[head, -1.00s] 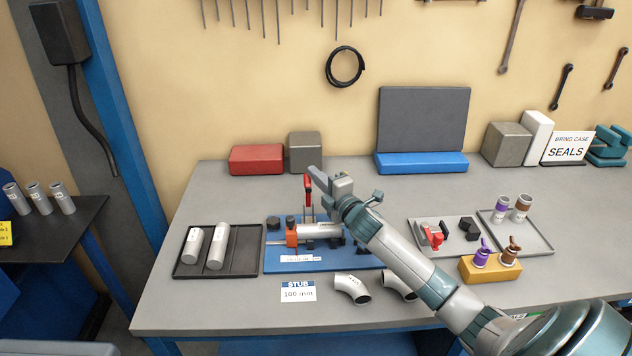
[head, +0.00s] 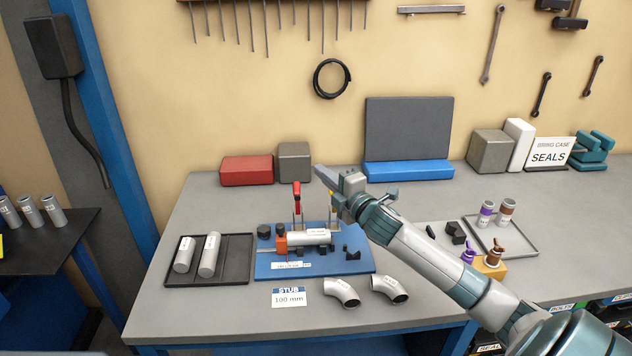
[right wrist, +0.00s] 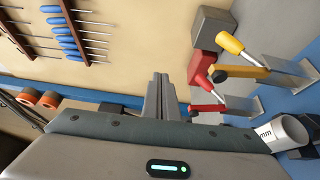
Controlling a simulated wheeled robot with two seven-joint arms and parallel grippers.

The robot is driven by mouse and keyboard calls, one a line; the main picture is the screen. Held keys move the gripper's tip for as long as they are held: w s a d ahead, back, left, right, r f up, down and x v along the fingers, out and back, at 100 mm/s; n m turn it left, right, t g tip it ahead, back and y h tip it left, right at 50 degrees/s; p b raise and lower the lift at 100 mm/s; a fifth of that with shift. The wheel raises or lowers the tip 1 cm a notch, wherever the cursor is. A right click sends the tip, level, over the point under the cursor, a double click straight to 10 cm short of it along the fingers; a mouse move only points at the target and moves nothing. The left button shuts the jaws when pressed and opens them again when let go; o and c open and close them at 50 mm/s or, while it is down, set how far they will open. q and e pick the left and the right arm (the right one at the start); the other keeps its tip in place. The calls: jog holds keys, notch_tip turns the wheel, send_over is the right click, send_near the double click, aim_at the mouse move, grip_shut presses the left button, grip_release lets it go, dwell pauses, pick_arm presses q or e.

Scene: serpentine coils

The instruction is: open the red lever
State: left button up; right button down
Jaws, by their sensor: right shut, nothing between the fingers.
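The red lever (head: 297,198) stands upright at the back of the blue fixture board (head: 352,265), behind a silver tube (head: 309,238) with an orange block (head: 282,244) at its left end. A yellow lever (head: 331,196) stands to its right, partly hidden by my gripper. My right gripper (head: 319,173) is shut and empty, above and to the right of the red lever, apart from it. In the right wrist view the shut fingers (right wrist: 160,82) lie left of the red lever (right wrist: 207,108) and the yellow lever (right wrist: 230,43). My left gripper is out of view.
A red box (head: 246,170) and a grey box (head: 294,162) stand behind the board. A dark tray (head: 240,279) with two tubes lies left of it. Two elbow pipes (head: 341,292) and a STUB sign (head: 289,297) lie in front. My right arm crosses the bench's right side.

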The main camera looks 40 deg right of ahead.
jog(key=shift+s+d+r+b, duration=0.15)
jog(key=shift+s+r+b, duration=0.15)
jog(key=shift+s+r, duration=0.8)
jog(key=shift+s+f, duration=0.1)
jog(key=shift+f, duration=0.05)
